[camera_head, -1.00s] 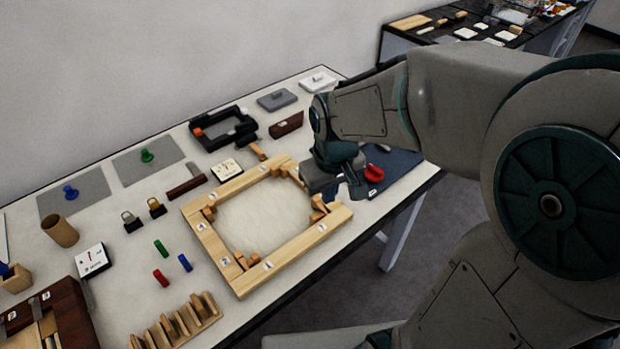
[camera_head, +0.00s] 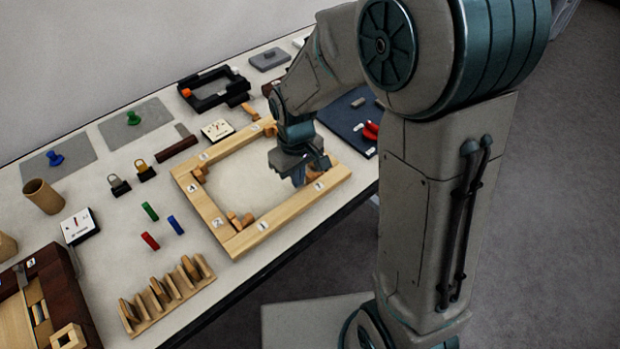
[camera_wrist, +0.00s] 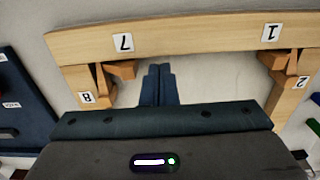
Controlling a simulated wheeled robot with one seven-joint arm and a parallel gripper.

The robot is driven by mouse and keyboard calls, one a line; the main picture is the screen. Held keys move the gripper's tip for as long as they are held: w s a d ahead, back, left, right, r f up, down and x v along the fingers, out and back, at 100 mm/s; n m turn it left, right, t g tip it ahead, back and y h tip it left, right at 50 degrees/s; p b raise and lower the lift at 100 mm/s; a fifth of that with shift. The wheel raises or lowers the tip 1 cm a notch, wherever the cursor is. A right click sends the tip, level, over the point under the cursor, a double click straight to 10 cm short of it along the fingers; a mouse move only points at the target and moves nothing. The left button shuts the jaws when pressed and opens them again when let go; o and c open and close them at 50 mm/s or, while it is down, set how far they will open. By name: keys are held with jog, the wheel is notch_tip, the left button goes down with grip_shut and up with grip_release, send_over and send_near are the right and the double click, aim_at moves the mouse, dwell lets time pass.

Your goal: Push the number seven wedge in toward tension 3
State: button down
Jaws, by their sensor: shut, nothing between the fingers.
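The wooden frame (camera_head: 215,215) lies flat on the table with bare pale canvas inside. It also shows in the wrist view (camera_wrist: 190,37), with labels 7, 8, 1 and 2. The number seven wedge (camera_wrist: 121,69) lies along the inner side of the 7 rail, in the corner beside label 8. Another wedge (camera_wrist: 104,84) stands beside it along the 8 rail. My gripper (camera_wrist: 160,70) is shut and empty over the inside of the frame, its tips just right of the seven wedge with a small gap. In the head view my gripper (camera_head: 299,180) partly hides that corner.
Another wedge pair (camera_wrist: 283,66) sits in the corner by labels 1 and 2. A tension gauge (camera_head: 217,130) stands beyond the frame, another gauge (camera_head: 78,226) at left. A slotted rack (camera_head: 165,295) is in front. A blue mat (camera_head: 345,125) with a red item lies right.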

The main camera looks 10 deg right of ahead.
aim_at(308, 176)
notch_tip(308, 176, down, 2)
jog(key=shift+f+b, duration=0.1)
jog(key=shift+b, duration=0.4)
jog(key=shift+w+d, duration=0.4)
jog(key=shift+d, duration=0.25)
jog(key=shift+w+d, duration=0.4)
jog(key=shift+d, duration=0.2)
dwell(0.7)
jog(key=shift+s+a+r+p, duration=0.1)
jog(key=shift+a+r+p, duration=0.05)
jog(key=shift+r+p, duration=0.6)
jog(key=shift+s+a+r+p, duration=0.15)
jog(key=shift+r+p, duration=0.45)
jog(key=shift+r, duration=0.35)
jog(key=shift+s+a+r+p, duration=0.1)
jog(key=shift+a+r+p, duration=0.05)
jog(key=shift+r+p, duration=0.6)
jog(key=shift+w+r, duration=0.1)
